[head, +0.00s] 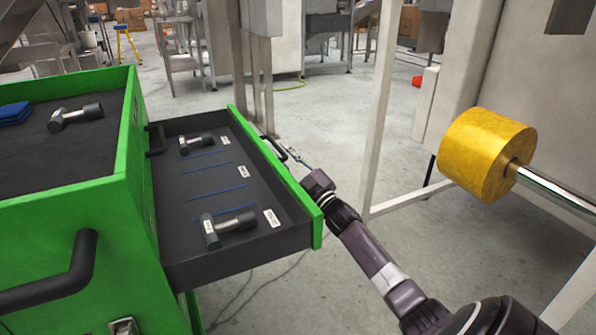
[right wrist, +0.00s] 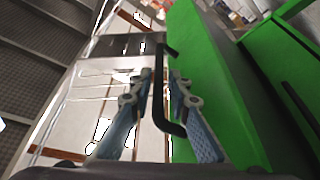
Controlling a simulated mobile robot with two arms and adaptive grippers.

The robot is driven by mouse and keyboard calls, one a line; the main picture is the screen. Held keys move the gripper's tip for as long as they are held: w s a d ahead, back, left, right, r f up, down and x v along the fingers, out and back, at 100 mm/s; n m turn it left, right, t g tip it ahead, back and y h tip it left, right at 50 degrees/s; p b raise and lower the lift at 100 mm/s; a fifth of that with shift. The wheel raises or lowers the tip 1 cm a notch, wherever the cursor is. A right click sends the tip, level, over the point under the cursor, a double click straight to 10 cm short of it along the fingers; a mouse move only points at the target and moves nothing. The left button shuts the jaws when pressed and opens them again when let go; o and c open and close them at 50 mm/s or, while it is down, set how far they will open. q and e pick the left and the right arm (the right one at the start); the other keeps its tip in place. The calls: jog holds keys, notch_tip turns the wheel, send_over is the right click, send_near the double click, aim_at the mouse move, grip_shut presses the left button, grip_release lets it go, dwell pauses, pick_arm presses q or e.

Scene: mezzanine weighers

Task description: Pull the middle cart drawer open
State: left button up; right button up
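The green cart (head: 128,160) stands at the left. One dark-lined drawer (head: 175,262) with a green front (head: 290,190) is pulled well out toward the right. I cannot tell from the head view which level it is. Its black bar handle (head: 273,150) also shows in the right wrist view (right wrist: 159,90). My right gripper (head: 283,152) is at the outer side of the drawer front. In the right wrist view its fingers (right wrist: 160,78) are drawn in close on both sides of the handle, seemingly shut on it. My left gripper is out of view.
Two hammers (head: 230,227) (head: 197,142) lie in the drawer; another (head: 76,116) is on the cart top (head: 40,160). A black push handle (head: 60,285) juts out in front. A yellow roll (head: 482,150) on a shaft and a pale frame post stand right.

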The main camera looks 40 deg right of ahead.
jog(key=v, duration=0.9)
dwell(0.3)
